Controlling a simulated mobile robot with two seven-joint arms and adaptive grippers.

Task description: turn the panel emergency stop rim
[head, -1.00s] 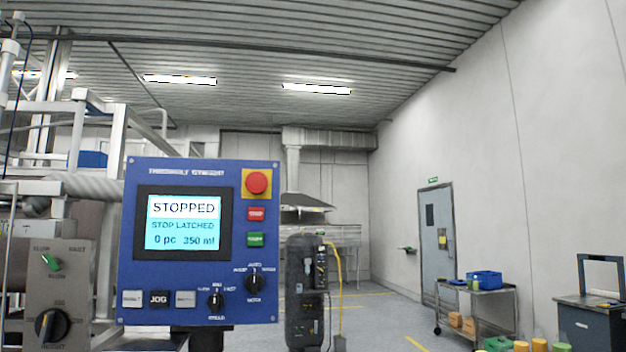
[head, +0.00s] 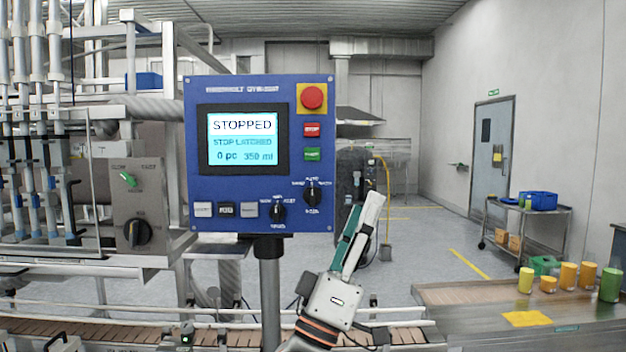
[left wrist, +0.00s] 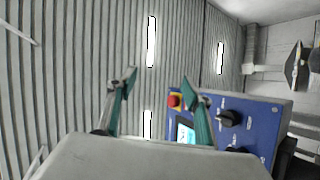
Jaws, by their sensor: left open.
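The emergency stop (head: 312,97) is a red round button on a yellow square plate at the top right of the blue control panel (head: 225,88). It also shows in the left wrist view (left wrist: 174,101), just left of one finger. The panel screen (head: 242,139) reads STOPPED and STOP LATCHED. My left gripper (head: 364,222) is below and to the right of the button, apart from the panel, with its fingers pointing up. In the left wrist view its two fingers (left wrist: 155,90) stand apart with nothing between them. My right gripper is not in view.
Red (head: 312,130) and green (head: 312,155) buttons sit below the stop, with black selector knobs (head: 312,195) lower down. A conveyor (head: 400,334) runs below the panel. Several coloured containers (head: 568,275) stand on a table at the right. The space right of the panel is mostly open.

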